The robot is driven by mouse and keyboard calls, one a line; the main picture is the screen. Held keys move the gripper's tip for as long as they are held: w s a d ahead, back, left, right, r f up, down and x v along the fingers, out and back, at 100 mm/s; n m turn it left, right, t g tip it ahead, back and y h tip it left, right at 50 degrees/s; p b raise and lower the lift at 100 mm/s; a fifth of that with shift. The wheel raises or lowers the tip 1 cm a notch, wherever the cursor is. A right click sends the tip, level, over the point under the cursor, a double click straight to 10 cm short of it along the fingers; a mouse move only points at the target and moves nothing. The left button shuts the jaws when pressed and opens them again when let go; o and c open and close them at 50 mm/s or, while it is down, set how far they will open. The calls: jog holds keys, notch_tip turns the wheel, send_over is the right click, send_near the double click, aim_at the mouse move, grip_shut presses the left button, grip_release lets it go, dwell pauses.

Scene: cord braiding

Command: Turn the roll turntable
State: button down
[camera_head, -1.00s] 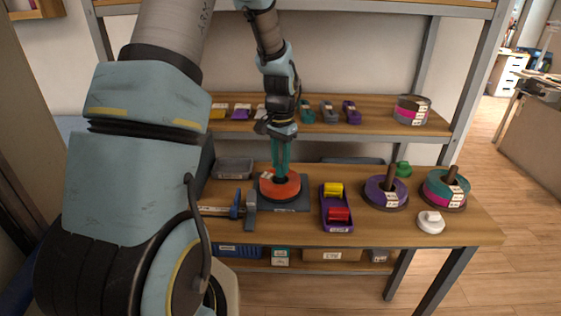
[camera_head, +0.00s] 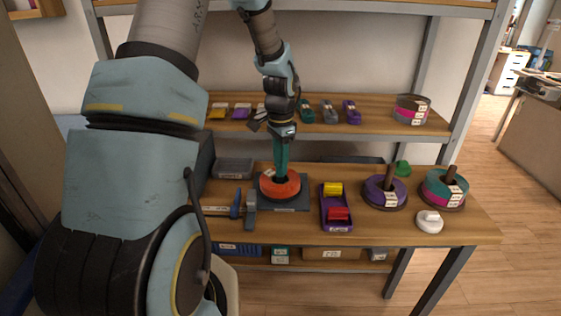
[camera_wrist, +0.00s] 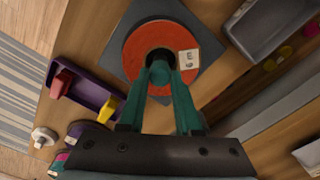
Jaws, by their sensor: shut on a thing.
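The roll turntable has a dark square base (camera_head: 290,205) on the bench and carries an orange-red roll (camera_head: 279,190). In the wrist view the orange roll (camera_wrist: 138,62) lies around a dark hub, with a white label on one side. My gripper (camera_head: 281,174) points straight down at the middle of the roll. In the wrist view its two teal fingers (camera_wrist: 160,70) come together at the hub and are shut on the turntable's central post, which they mostly hide.
A purple tray (camera_head: 337,228) with yellow and red pieces stands to the right. Beyond it are a purple roll (camera_head: 374,190) and a teal and pink roll (camera_head: 436,189) on posts. A blue and grey tool (camera_head: 250,212) lies left of the turntable. A shelf (camera_head: 380,120) is behind.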

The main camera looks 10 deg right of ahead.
dwell(0.4)
jog(key=c, duration=0.6)
grip_release()
jog(key=shift+r, duration=0.1)
notch_tip(320, 180, up, 11)
jog(key=b, duration=0.2)
jog(key=shift+f, duration=0.2)
jog(key=s+a+f+n+t, duration=0.1)
jog(key=s+a+f+n, duration=0.2)
jog(key=s+a+n, duration=0.9)
jog(key=s+a, duration=0.2)
jog(key=a, duration=0.2)
jog(key=shift+a+f+n+t, duration=0.15)
jog(key=shift+a+n+t, duration=0.15)
